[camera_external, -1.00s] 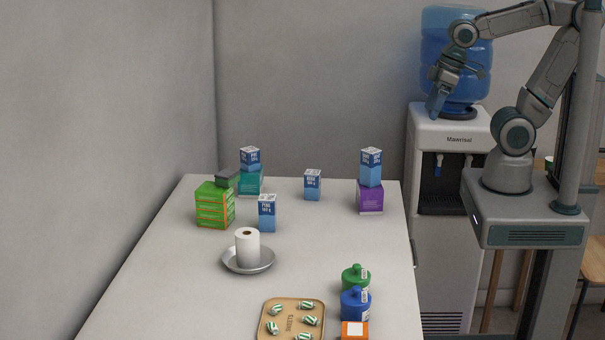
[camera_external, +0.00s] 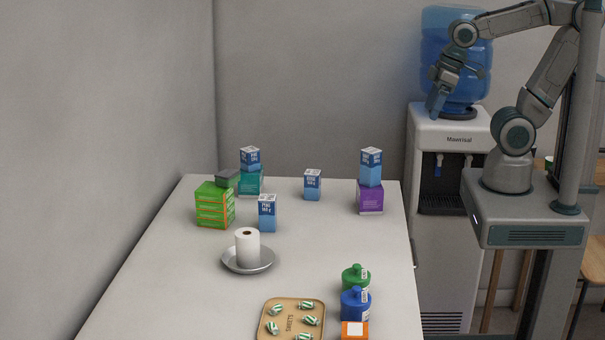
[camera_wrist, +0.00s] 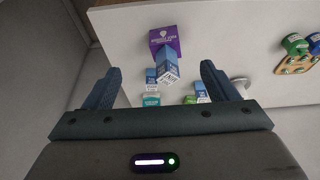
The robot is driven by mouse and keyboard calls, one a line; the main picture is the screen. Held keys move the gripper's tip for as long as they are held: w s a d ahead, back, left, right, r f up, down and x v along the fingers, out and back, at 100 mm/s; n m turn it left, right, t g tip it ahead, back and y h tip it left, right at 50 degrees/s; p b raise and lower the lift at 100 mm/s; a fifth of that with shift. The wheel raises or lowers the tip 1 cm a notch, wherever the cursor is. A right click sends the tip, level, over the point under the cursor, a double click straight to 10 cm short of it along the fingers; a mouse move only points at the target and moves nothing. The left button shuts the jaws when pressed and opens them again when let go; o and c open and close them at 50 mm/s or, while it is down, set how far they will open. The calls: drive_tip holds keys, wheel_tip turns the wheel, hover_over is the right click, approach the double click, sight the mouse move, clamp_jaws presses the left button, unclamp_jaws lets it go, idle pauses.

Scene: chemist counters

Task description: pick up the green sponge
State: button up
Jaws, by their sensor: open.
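My gripper (camera_external: 436,106) is open and empty, in front of the water cooler's blue bottle. It is far to the right of the block and above table height. In the wrist view my gripper's two fingers (camera_wrist: 160,84) stand wide apart with nothing held between them. I cannot make out the block there.
A blue carton on a purple box (camera_external: 370,197) stands at the table's back right. Other blue cartons (camera_external: 313,185) and a teal box (camera_external: 250,183) stand nearby. A paper roll (camera_external: 247,248) on a plate, a sweets tray (camera_external: 291,320) and lidded jars (camera_external: 355,303) occupy the front.

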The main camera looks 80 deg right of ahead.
drive_tip(key=w+a+r+n, duration=0.1)
drive_tip(key=w+r+n, duration=0.4)
drive_tip(key=w+n, duration=0.45)
drive_tip(key=n+h+b, duration=0.2)
drive_tip(key=n, duration=2)
hover_over(229, 173)
drive_tip(key=s+a, duration=0.1)
drive_tip(key=s, duration=0.2)
wheel_tip(229, 173, down, 16)
drive_tip(key=shift+w+p+x, duration=0.15)
drive_tip(key=shift+p+x, duration=0.55)
drive_tip(key=shift+x, duration=0.7)
drive_tip(key=shift+w+p+x, duration=0.2)
drive_tip(key=shift+p+x, duration=0.45)
drive_tip(key=shift+x, duration=0.8)
drive_tip(key=shift+a+r, duration=0.1)
drive_tip(key=shift+a, duration=0.05)
